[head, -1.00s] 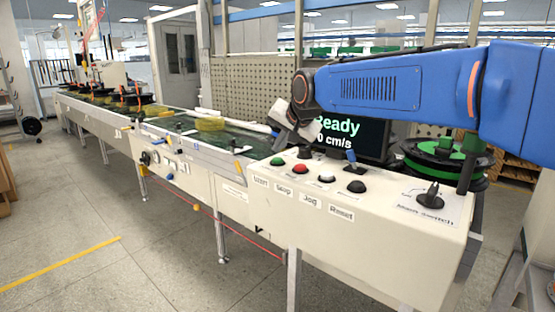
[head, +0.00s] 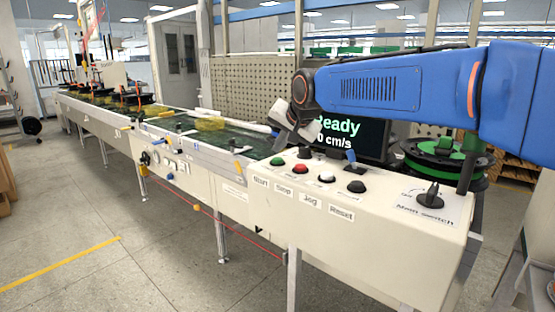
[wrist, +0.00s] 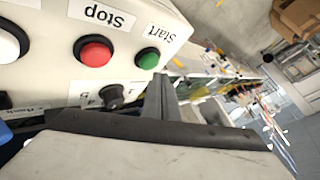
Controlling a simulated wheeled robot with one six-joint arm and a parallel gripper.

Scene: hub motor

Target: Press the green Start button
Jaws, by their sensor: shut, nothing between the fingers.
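The green Start button (head: 277,161) sits at the left end of the white control box, above its "Start" label. It also shows in the wrist view (wrist: 148,59), upper middle, beside the red Stop button (wrist: 95,52). My gripper (wrist: 163,95) is shut and empty in the wrist view. Its fingertips appear just below and right of the green button in that picture, apart from it as far as I can tell. In the head view my gripper (head: 280,138) is partly visible behind the box, near its left end, below my blue arm.
The box also carries a white Jog button (head: 326,176), a black Reset button (head: 357,187) and a main switch (head: 431,196). A screen (head: 350,136) reading "Ready" and "0 cm/s" stands behind. A conveyor (head: 180,128) runs away to the left.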

